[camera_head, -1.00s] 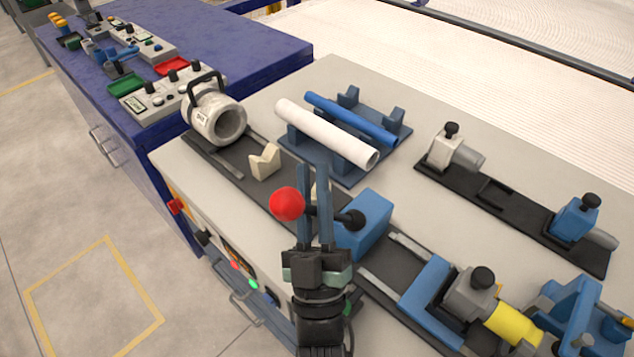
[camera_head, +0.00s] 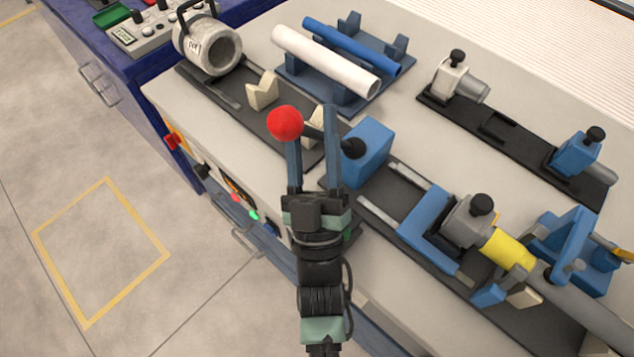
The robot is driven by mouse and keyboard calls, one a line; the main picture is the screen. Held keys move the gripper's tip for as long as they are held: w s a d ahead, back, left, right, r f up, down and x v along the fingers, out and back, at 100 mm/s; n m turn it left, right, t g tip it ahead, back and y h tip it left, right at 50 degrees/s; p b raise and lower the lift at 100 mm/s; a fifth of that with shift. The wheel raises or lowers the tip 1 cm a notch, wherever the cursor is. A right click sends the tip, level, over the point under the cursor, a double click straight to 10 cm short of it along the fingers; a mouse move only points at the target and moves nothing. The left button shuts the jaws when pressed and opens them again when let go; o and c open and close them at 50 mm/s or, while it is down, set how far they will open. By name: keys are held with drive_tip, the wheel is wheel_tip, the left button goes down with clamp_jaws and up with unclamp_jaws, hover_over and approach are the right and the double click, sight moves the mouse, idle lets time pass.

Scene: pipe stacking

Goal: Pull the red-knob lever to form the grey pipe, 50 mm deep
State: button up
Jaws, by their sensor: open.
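The red knob (camera_head: 285,122) sits at the end of a dark lever that runs right to a black hub (camera_head: 354,148) on a blue block (camera_head: 368,150). My gripper (camera_head: 311,125) is open, with its two long fingers pointing up the picture. The left fingertip overlaps the knob's lower edge; I cannot tell if they touch. The right finger crosses in front of the lever near the hub. A grey pipe (camera_head: 583,308) extends at the lower right beyond a yellow sleeve (camera_head: 508,250) and a grey clamp (camera_head: 464,227).
A white pipe (camera_head: 325,60) and a blue pipe (camera_head: 352,46) lie on a blue rack (camera_head: 300,72) behind. A grey ring fixture (camera_head: 208,46) and a cream V-block (camera_head: 262,91) stand upper left. Open floor (camera_head: 120,290) lies left of the bench.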

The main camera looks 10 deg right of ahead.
drive_tip(key=s+a, duration=0.1)
drive_tip(key=s, duration=1.1)
drive_tip(key=shift+s+f, duration=0.2)
drive_tip(key=shift+s, duration=0.05)
drive_tip(key=shift+a+y, duration=0.1)
drive_tip(key=shift+y, duration=0.2)
